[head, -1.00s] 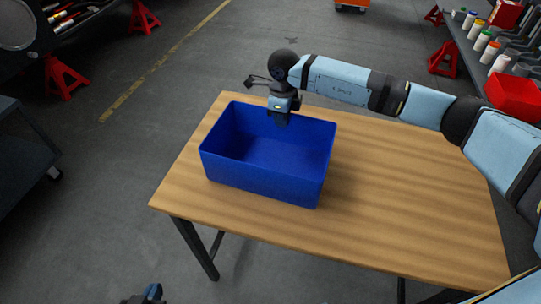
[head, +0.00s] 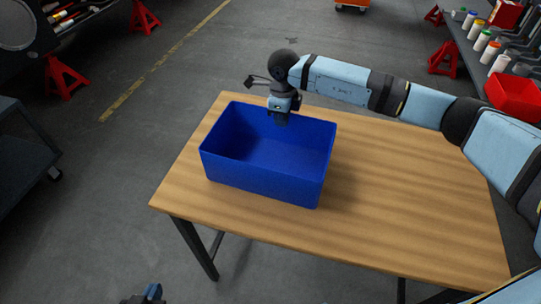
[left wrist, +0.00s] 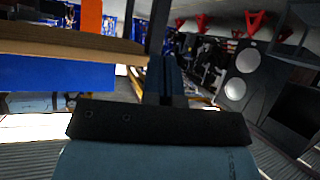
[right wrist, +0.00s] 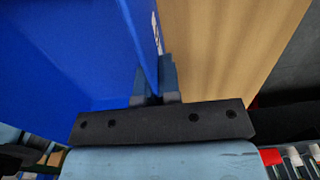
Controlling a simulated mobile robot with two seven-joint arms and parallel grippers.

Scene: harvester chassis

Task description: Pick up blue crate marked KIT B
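The blue crate (head: 262,182) stands upright on the wooden table, open-topped and apparently empty inside. In the right wrist view, the crate's wall (right wrist: 60,60) runs down between my right fingers. A bit of white marking shows on its outer face there, too oblique to read. My right gripper (head: 281,122) reaches down over the crate's far rim. Its fingers (right wrist: 155,85) are close on either side of the wall and look shut on it. My left gripper (head: 150,293) is low at the bottom edge, away from the table. In the left wrist view its fingers (left wrist: 166,80) look together and empty.
The wooden table (head: 400,215) is bare to the right of the crate. A shelf with bottles and a red bin (head: 515,97) stands at the right. A dark cabinet (head: 25,155) stands at the left. Red stands (head: 65,75) are on the floor behind.

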